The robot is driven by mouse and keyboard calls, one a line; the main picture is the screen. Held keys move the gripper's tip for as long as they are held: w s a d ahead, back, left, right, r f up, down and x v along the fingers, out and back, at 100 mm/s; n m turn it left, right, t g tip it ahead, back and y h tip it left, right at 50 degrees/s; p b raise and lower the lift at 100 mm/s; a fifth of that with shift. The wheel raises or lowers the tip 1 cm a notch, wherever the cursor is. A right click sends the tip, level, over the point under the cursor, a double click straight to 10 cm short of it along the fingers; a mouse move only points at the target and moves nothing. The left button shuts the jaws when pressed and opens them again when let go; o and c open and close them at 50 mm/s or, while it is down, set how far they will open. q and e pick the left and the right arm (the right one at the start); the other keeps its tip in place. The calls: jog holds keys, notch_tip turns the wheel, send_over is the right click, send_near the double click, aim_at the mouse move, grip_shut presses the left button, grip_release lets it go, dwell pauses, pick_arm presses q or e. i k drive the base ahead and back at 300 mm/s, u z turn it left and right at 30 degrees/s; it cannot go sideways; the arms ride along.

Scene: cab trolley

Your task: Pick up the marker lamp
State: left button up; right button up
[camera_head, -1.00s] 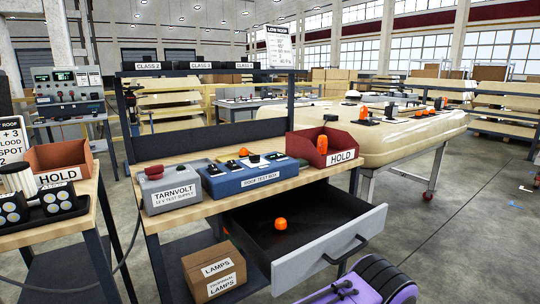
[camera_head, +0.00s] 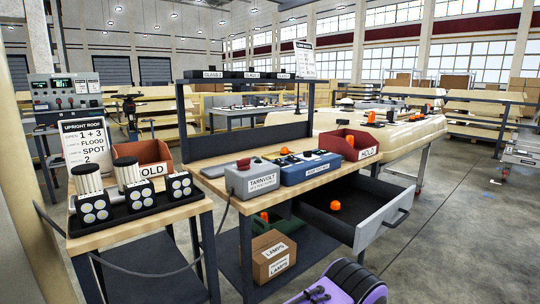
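Several small orange domed lamps are in view, and I cannot tell which is the marker lamp. One orange lamp (camera_head: 335,205) stands alone in the open dark drawer (camera_head: 352,240) under the workbench. Another orange piece (camera_head: 350,140) shows in the red HOLD bin (camera_head: 367,152). An orange piece (camera_head: 264,216) also shows under the bench near a green bin (camera_head: 288,226).
The grey Tarnvolt supply (camera_head: 252,181) stands on the bench. A cardboard lamps box (camera_head: 273,257) is on the shelf below. At left, a table holds a black tray (camera_head: 120,220) of lamps and another HOLD bin (camera_head: 152,157).

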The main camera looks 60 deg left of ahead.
aim_at(285, 151)
jog(key=u, duration=1.3)
